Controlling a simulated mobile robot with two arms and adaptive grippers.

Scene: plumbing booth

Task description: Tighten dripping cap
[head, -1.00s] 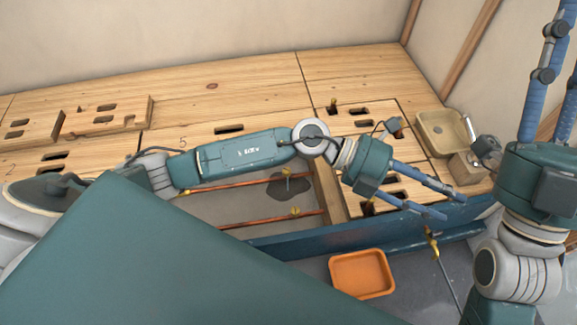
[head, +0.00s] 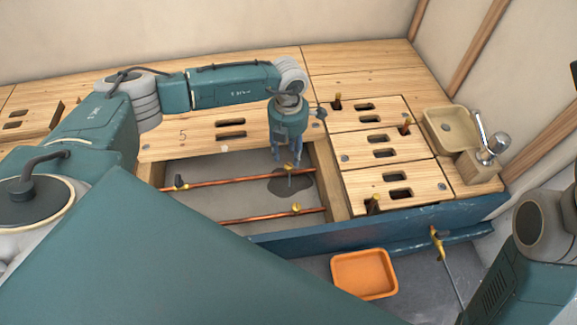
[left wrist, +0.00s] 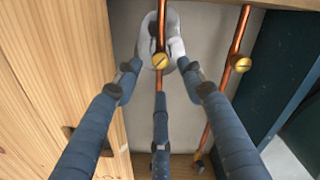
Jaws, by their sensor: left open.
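A brass cap with a slot (left wrist: 160,61) sits on a copper pipe in the left wrist view. In the head view this is the upper pipe (head: 228,180), crossing the open floor bay. A dark wet patch (head: 277,187) lies under it. My left gripper (head: 288,161) points down over that pipe above the patch. Its fingers (left wrist: 160,48) are open, one on each side of the pipe near the cap; I cannot tell whether they touch it. A second brass cap (left wrist: 241,64) is on the lower pipe, also in the head view (head: 296,208). My right gripper is out of view.
Wooden panels with slots (head: 385,150) lie right of the bay, with brass stubs rising through them. A blue beam (head: 380,228) edges the front. An orange tray (head: 364,274) is on the grey floor. A tan basin (head: 450,128) with a tap stands at the back right.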

